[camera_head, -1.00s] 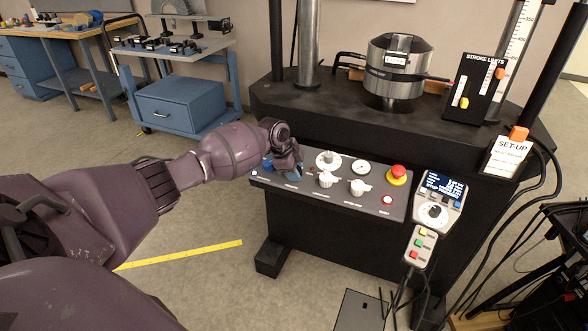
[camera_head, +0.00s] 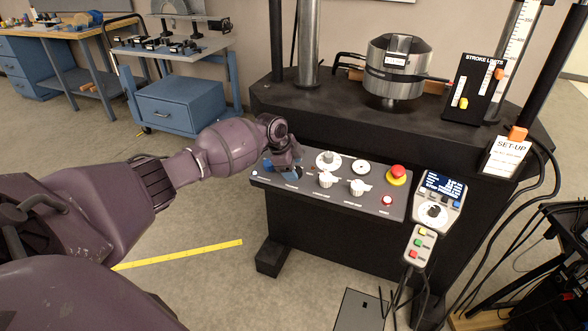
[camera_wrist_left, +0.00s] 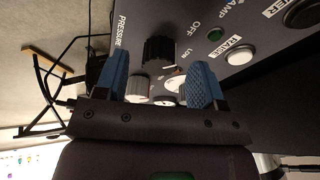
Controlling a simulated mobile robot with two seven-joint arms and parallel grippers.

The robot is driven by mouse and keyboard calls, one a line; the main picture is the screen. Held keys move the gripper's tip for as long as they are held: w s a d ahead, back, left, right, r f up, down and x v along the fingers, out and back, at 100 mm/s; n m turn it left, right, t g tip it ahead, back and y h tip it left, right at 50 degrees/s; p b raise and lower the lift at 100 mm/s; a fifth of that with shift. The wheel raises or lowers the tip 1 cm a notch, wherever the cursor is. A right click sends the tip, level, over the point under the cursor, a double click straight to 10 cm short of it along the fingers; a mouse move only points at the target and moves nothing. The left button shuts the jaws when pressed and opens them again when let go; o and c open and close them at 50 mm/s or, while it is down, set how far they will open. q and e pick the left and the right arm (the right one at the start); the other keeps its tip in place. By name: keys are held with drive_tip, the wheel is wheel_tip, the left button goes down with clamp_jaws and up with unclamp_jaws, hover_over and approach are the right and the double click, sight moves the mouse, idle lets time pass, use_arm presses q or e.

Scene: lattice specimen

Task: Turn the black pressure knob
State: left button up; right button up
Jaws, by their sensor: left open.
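The black pressure knob (camera_wrist_left: 158,52) shows in the left wrist view on the grey control panel (camera_wrist_left: 255,45), near the word PRESSURE. My left gripper (camera_wrist_left: 157,76) is open, its two blue fingers on either side of the knob in that picture. I cannot tell whether either finger touches it; no contact shows. In the head view my left gripper (camera_head: 282,167) is over the left part of the panel and hides the black knob. My right gripper is not in view.
A display unit (camera_head: 437,200) and a button pendant (camera_head: 420,245) are further right. A steel cylinder (camera_head: 393,70) stands behind.

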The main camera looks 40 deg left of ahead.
use_arm(q)
drive_tip(key=p+v, duration=0.1)
drive_tip(key=v, duration=0.8)
drive_tip(key=shift+p, duration=0.4)
drive_tip(key=shift+r, duration=0.1)
